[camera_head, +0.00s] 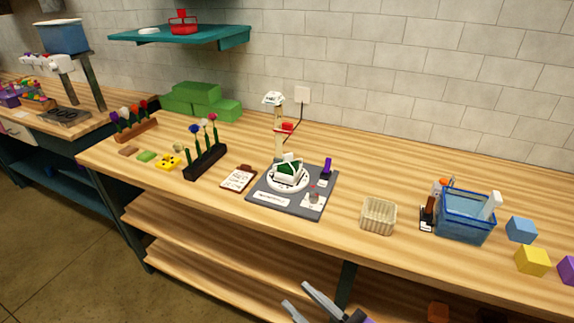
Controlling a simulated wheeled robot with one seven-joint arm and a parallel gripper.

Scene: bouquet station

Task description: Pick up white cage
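A small white frame-like piece (287,167), which looks like the white cage, sits around a dark green block on a round white plate (274,184). The plate is on a dark grey mat (258,199) in the middle of the wooden bench. Details of the cage are too small to make out. My gripper (306,302) is at the bottom edge of the view, in front of the bench and well apart from the cage. Its two grey fingers are spread with nothing between them.
A black flower rack (206,161) is further left; a blue basket (465,221) is at the right.

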